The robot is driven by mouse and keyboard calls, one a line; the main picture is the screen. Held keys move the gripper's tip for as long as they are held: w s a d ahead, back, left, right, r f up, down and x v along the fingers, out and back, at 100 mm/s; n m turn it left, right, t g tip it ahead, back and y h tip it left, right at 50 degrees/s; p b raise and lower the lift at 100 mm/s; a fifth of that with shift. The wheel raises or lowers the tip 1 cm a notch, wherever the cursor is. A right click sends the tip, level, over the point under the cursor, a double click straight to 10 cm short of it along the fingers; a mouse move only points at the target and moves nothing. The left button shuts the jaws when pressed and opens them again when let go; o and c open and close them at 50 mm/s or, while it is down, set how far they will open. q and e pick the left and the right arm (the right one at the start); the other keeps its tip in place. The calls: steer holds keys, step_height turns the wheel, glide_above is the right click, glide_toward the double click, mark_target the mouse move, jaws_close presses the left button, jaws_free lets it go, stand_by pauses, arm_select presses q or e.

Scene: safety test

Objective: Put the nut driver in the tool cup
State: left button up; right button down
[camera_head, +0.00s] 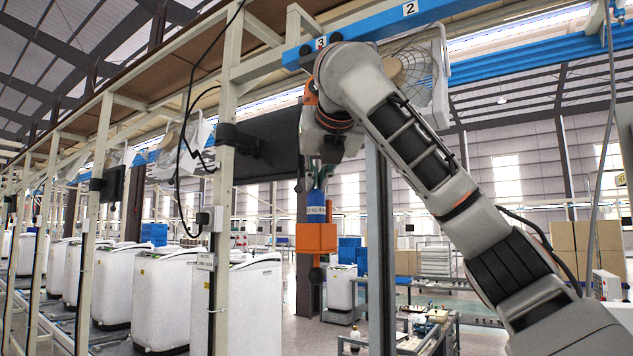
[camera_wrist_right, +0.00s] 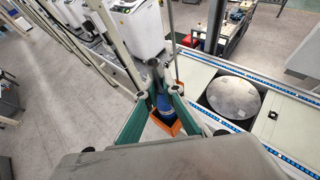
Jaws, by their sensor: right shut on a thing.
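My right gripper (camera_head: 317,182) points down in the middle of the head view, with its green fingers shut on the top of a blue upright tool (camera_head: 316,207), which looks like the nut driver. The blue tool also shows between the fingers in the right wrist view (camera_wrist_right: 163,103). An orange box-like piece (camera_head: 316,238), perhaps the tool cup, is directly below the blue part. In the wrist view its orange rim (camera_wrist_right: 171,128) surrounds the tool's lower part. I cannot tell how deep the tool sits. A dark round end hangs under the orange piece. My left gripper is not in view.
A cream frame post (camera_head: 226,150) stands left of the gripper, and a dark screen (camera_head: 270,145) is behind it. A blue beam (camera_head: 380,28) runs overhead. White washers (camera_head: 165,295) line the left. The wrist view shows a conveyor with a round metal plate (camera_wrist_right: 232,97).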

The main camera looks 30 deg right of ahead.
steer(key=c, duration=2.2)
jaws_free()
